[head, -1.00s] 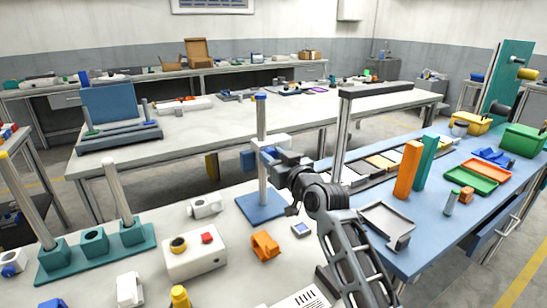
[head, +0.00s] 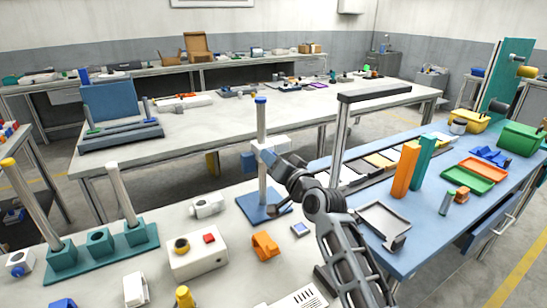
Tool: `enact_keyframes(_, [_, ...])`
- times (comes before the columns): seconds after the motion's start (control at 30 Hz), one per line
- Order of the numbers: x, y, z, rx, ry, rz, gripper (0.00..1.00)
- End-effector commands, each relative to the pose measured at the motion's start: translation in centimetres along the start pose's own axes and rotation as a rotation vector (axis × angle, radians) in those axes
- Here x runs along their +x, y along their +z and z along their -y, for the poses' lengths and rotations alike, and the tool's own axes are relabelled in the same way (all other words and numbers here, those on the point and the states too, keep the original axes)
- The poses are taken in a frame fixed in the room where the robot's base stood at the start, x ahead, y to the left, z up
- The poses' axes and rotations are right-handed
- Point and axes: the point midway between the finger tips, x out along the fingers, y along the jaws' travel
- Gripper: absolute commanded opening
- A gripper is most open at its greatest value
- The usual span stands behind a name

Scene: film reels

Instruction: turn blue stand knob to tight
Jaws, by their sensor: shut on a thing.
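The blue stand has a flat blue base (head: 252,206), an upright pale post (head: 262,122) with a blue cap, and a white clamp block (head: 277,144) partway up. My gripper (head: 268,157) reaches in from the right at the clamp, just below the white block. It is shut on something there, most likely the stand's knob. The knob itself is hidden by my gripper, so its setting cannot be told.
An orange bracket (head: 265,246), a white box with a red button (head: 197,258) and a white cylindrical part (head: 207,206) lie near the stand. A teal rack (head: 98,256) with posts stands left. The blue bench (head: 440,222) at right holds trays and upright blocks.

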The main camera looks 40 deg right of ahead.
Motion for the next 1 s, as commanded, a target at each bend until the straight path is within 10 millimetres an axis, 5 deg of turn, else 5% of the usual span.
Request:
enact_keyframes(0.63, [-0.01, 0.0, -0.05, 0.062, 0.0, 0.0, 0.05])
enact_keyframes(0.67, [-0.01, 0.01, -0.05, 0.062, 0.0, 0.0, 0.36])
enact_keyframes(0.9, [-0.01, 0.0, -0.04, 0.06, 0.0, 0.0, 0.59])
enact_keyframes(1.0, [0.0, 0.0, -0.04, 0.06, 0.0, 0.0, 0.61])
